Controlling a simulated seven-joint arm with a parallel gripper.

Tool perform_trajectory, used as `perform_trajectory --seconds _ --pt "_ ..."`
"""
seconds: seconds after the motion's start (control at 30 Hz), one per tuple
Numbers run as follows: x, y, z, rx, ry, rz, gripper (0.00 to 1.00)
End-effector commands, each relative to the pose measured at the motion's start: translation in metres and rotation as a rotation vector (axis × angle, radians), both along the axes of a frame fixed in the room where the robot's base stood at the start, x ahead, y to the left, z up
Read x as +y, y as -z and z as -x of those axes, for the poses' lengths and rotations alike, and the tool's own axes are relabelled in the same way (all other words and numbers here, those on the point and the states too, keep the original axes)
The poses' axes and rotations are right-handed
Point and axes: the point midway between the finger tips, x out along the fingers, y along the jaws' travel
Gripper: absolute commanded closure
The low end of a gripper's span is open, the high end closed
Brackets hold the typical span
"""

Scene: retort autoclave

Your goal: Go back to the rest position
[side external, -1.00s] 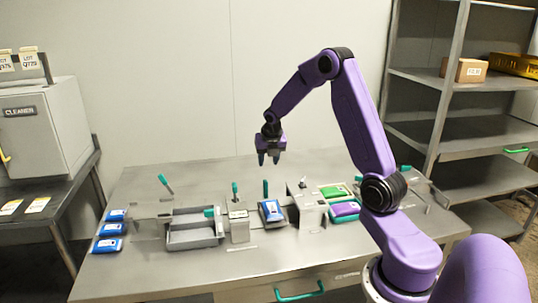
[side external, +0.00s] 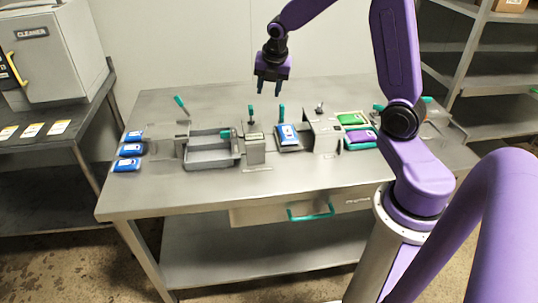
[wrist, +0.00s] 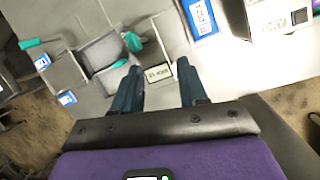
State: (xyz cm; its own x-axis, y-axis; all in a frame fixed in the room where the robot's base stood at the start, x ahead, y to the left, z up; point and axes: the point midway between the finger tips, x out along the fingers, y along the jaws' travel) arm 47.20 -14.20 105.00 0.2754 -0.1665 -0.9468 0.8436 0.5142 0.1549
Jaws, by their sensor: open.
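My gripper (side external: 269,91) hangs above the back part of the steel table (side external: 160,195), fingers pointing down. In the wrist view my gripper (wrist: 159,68) has its two dark fingers apart with nothing held between them. A small grey labelled box (side external: 255,150) stands on the table below and in front of it; its label shows between the fingertips in the wrist view (wrist: 158,73). A blue pouch (side external: 288,134) leans on a stand beside that box, apart from the gripper.
A grey open tray (side external: 212,158) and several blue pouches (side external: 129,150) lie to the left. A grey housing (side external: 322,138), a green pouch (side external: 352,118) and a purple pouch (side external: 361,138) are to the right. A cleaner machine (side external: 60,62) stands far left, shelves (side external: 500,75) at right.

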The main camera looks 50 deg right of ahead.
Motion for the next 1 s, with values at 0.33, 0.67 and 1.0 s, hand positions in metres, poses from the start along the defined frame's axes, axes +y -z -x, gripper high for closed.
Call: perform_trajectory --seconds 0.33,0.67,1.0 --pt "0.141 -0.019 0.098 0.026 0.353 -0.228 0.57" --pt "0.199 -0.025 0.225 0.121 0.714 -0.334 0.57" --pt "0.196 -0.022 0.304 0.173 0.961 -0.329 0.57"
